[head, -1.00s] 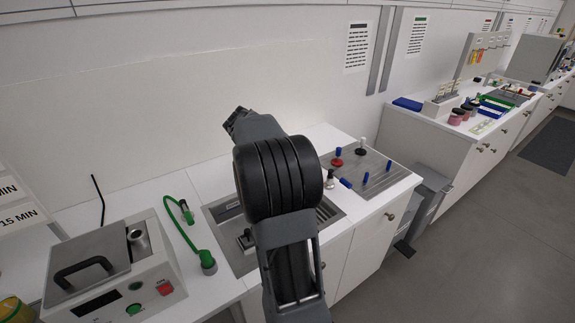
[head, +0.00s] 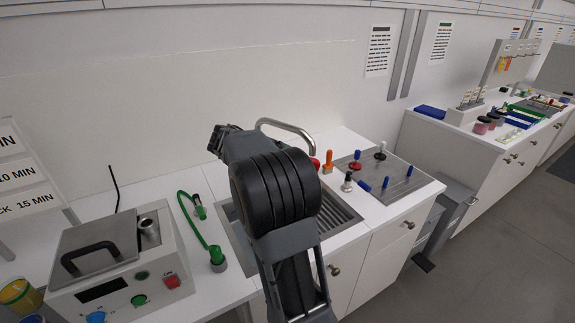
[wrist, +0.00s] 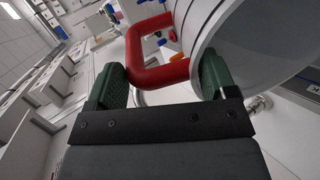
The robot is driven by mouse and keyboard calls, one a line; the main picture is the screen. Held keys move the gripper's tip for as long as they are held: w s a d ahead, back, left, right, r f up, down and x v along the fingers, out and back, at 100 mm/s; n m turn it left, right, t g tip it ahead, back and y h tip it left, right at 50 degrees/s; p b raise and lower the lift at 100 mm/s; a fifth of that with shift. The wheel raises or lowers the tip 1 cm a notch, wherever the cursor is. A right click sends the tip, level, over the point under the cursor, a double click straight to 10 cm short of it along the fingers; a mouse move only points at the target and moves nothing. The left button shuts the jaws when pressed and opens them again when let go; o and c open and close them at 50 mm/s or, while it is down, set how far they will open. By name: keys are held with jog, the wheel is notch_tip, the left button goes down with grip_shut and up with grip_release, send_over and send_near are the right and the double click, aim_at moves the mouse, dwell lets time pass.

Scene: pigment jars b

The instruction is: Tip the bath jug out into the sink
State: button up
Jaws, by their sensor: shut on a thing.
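In the wrist view my gripper (wrist: 163,72) has its dark green fingers on either side of the red handle (wrist: 160,75) of a pale grey bath jug (wrist: 245,45), and it is shut on that handle. The jug fills the upper right of that view and is cut off by the frame. I cannot tell its tilt or its contents. In the head view the jug is not clearly visible. The grey steel sink (head: 235,240) is set in the white counter, its middle covered by my arm. A curved metal tap (head: 290,128) shows behind my arm.
Left of the sink stand a green hose (head: 205,235) and a white heater box (head: 120,265) with a black-handled lid. To the right are a ribbed drainer (head: 340,220), an orange bottle-like item (head: 328,160) and a steel plate (head: 405,185) with coloured knobs. Open floor lies further right.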

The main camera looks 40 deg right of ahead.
jog(key=w+a+f+g+h+b, duration=0.2)
jog(key=w+a+h, duration=0.2)
jog(key=a, duration=0.3)
jog(key=shift+g+h+b, duration=0.3)
jog(key=shift+b, duration=0.05)
dwell(0.7)
jog(key=shift+a, duration=0.15)
dwell(0.9)
